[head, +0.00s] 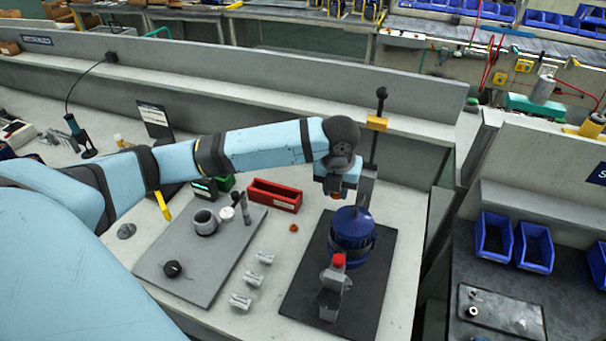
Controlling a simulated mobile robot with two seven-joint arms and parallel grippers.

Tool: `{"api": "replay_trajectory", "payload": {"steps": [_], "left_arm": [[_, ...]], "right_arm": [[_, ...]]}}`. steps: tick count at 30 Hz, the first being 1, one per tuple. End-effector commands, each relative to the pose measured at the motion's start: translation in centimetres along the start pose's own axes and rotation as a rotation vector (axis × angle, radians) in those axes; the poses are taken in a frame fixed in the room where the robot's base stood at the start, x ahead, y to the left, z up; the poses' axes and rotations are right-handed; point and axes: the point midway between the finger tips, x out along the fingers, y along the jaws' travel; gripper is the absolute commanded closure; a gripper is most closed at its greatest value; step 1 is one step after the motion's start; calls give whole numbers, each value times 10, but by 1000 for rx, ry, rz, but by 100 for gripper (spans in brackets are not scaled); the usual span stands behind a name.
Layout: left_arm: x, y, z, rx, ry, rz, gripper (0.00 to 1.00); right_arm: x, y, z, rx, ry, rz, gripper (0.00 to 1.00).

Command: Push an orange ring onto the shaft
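My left arm reaches in from the left, and its gripper (335,192) points down just above and left of the blue pump (352,228). A small orange ring (335,197) shows at its fingertips, and the gripper appears shut on it. Another orange ring (293,228) lies on the bench left of the black mat. The pump stands on the mat, with a grey part with a red top (335,285) at its front. I cannot make out the shaft clearly; the gripper and pump may hide it. My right gripper is not in view.
The black mat (300,290) lies on the pale bench. A red bin (275,195) stands behind left. A grey board (215,265) holds a dark-rimmed cup (205,222) and a black knob (172,268). Several silver parts (253,278) lie between board and mat. A dark post (379,130) rises behind.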

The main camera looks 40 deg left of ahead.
Motion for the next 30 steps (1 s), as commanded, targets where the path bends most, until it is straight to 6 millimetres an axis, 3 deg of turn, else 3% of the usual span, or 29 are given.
{"api": "replay_trajectory", "payload": {"steps": [1, 3, 11, 20, 30], "left_arm": [[-18, -14, -1, 60, -2, -11, 83], [-29, -28, -3, 136, -6, -19, 83], [-46, -52, -7, 270, -17, -33, 83], [-37, -52, -9, 274, -15, -32, 83], [-8, -52, -13, 273, -14, -33, 83]], "right_arm": [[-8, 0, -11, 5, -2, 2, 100], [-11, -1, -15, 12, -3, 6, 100], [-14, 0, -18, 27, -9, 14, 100], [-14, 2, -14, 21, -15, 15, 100], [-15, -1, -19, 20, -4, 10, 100]]}}
